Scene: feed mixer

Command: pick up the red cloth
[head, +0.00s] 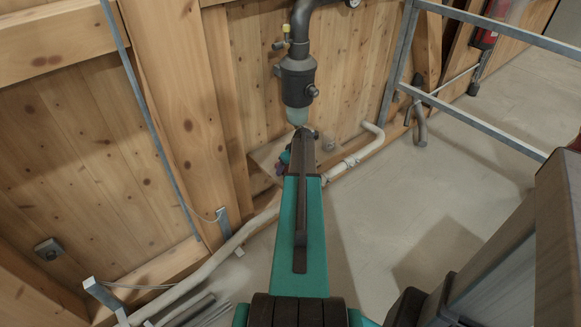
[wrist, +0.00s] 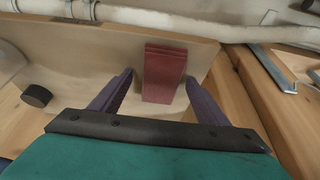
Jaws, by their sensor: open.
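The red cloth (wrist: 163,73) shows in the wrist view as a folded, layered block on a pale tray-like surface (wrist: 110,35). My gripper (wrist: 159,80) is open, with one purple finger on each side of the cloth in the picture. Gaps show between the cloth and both fingers. I cannot tell how deep the cloth lies between them. The cloth's lower end comes close to the dark edge of my gripper in the picture. In the head view my green arm hides the cloth and most of my gripper.
A white pipe (wrist: 190,30) runs behind. In the head view a dark pipe fitting (head: 297,80) hangs just above my arm's far end. A metal rail (head: 500,135) stands right; open floor (head: 400,205) lies before it.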

